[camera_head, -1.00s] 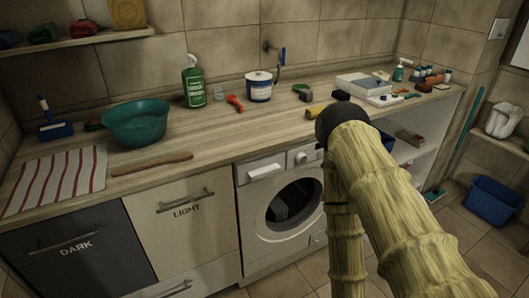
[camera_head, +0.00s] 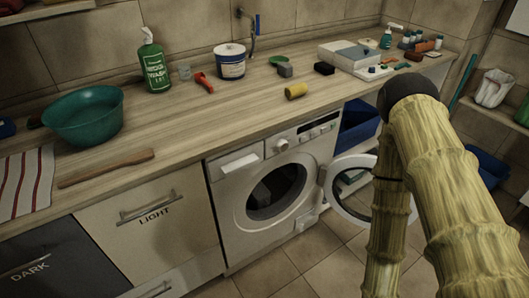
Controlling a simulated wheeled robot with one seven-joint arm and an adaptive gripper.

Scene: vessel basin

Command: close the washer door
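The white washer (camera_head: 230,185) stands under the counter, with its round opening (camera_head: 275,190) uncovered and dark inside. The washer door (camera_head: 333,205), a white ring with a glass middle, stands swung open to the right of the opening. Its right side is partly hidden behind my arm. My arm, bamboo-like with a dark elbow, reaches down at the right. Its lower end runs out of the bottom of the picture, so my gripper is not seen. I cannot tell whether it touches the door.
A blue bin (camera_head: 357,125) sits right of the washer. Tiled floor (camera_head: 300,265) in front is clear.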

